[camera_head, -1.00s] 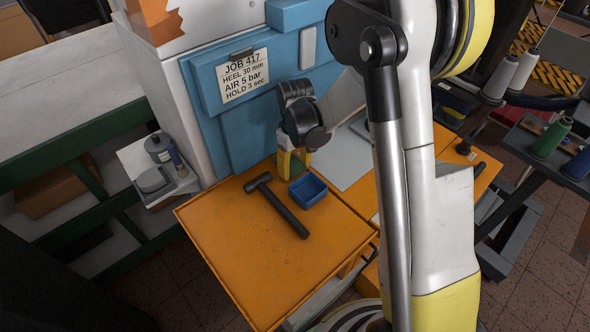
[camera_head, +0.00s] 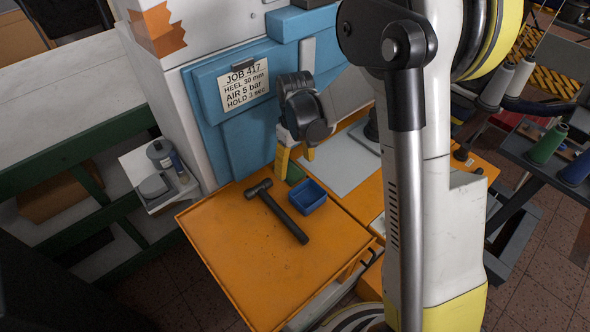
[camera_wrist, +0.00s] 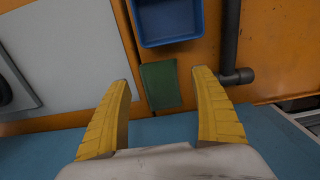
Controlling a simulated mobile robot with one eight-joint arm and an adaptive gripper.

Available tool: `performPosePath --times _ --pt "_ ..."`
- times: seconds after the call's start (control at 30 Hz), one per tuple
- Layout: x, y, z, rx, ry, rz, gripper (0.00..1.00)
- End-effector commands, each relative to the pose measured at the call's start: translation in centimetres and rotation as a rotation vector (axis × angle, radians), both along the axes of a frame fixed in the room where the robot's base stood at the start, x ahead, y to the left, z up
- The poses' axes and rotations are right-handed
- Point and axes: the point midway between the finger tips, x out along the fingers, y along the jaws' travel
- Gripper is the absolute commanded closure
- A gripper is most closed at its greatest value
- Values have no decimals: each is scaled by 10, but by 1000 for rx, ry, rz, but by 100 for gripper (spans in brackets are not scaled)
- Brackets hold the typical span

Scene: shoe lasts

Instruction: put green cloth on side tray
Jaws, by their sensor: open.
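The green cloth (camera_wrist: 160,86) is a small dark green rectangle lying flat on the orange surface, below the blue bin in the wrist view. In the head view only a bit of the cloth (camera_head: 295,173) shows, beside the bin and partly hidden by a finger. My gripper (camera_head: 296,158) is open, with its yellow fingers pointing down over the cloth. In the wrist view the fingers (camera_wrist: 162,80) stand on either side of the cloth, with nothing gripped. A small pale side tray (camera_head: 190,187) projects from the machine's left side.
A blue bin (camera_head: 307,197) and a black hammer (camera_head: 278,211) lie close to the cloth. A grey sheet (camera_head: 345,165) lies to the right. The blue machine front (camera_head: 235,130) rises close behind my gripper.

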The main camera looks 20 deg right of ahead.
Motion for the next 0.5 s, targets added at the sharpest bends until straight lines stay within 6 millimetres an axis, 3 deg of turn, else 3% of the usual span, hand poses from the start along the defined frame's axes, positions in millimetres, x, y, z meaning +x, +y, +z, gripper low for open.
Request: performPosePath --times 0.03,0.2,0.5 --pt "-1 0 17 0 0 0 25" --pt "0 0 53 0 0 0 25" --pt "-3 0 86 0 -12 -7 25"
